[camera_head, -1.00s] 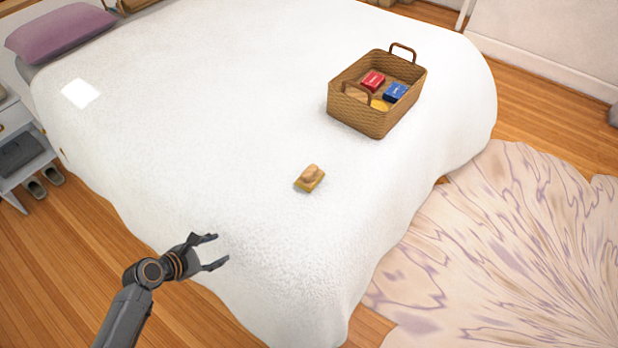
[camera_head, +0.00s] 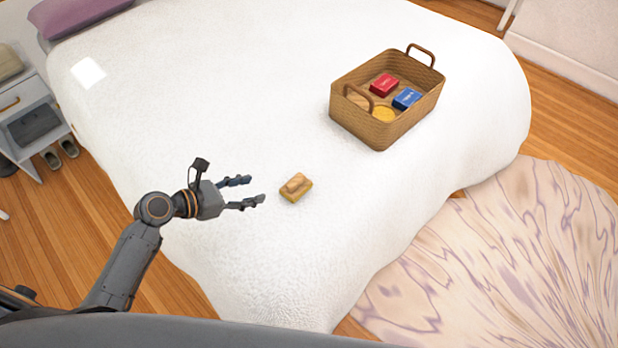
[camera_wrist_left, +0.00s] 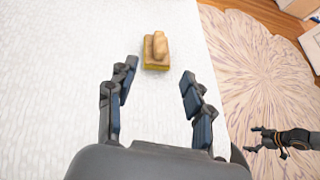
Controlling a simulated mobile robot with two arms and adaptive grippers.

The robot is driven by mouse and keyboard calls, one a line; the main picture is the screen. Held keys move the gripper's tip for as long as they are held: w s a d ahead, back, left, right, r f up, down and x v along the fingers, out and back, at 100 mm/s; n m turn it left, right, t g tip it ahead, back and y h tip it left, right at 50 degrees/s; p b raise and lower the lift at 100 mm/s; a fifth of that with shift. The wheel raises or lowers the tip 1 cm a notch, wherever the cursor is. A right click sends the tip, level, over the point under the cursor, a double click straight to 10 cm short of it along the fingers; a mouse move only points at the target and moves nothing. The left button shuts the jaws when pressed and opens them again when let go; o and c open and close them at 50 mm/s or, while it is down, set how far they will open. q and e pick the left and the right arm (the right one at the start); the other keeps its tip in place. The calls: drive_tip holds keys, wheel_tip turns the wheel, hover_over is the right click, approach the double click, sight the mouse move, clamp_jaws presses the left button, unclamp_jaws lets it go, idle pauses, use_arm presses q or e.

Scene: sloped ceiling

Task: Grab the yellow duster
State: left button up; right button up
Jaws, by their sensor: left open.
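The yellow duster (camera_head: 296,190), a small yellow block with a tan wooden handle on top, lies on the white bed near its front part. It also shows in the left wrist view (camera_wrist_left: 156,66), upper middle, just beyond the fingertips. My left gripper (camera_head: 257,190) is open and empty, to the left of the duster with its fingers pointing at it. In the left wrist view my left gripper's fingers (camera_wrist_left: 160,72) are spread to either side below the duster, not touching it. My right gripper (camera_wrist_left: 254,139) shows at the right edge of the wrist view, fingers apart, away from the duster.
A brown wicker basket (camera_head: 358,126) stands on the bed (camera_head: 230,90) behind and right of the duster. It holds a red box (camera_head: 384,84), a blue box (camera_head: 407,98) and a yellow round item (camera_head: 383,114). The bed around the duster is clear.

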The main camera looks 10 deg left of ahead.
use_arm(q)
approach(295, 181)
drive_tip(key=shift+x, duration=0.95)
drive_tip(key=shift+w+d+f, duration=0.1)
drive_tip(key=shift+w+f, duration=0.2)
drive_tip(key=shift+w, duration=0.05)
drive_tip(key=shift+w+d+f, duration=0.2)
drive_tip(key=shift+w+d, duration=0.15)
drive_tip(key=shift+d, duration=0.05)
drive_tip(key=x, duration=0.4)
drive_tip(key=shift+d+f, duration=0.1)
clamp_jaws()
use_arm(e)
drive_tip(key=shift+s+f, duration=0.1)
drive_tip(key=shift+s, duration=0.45)
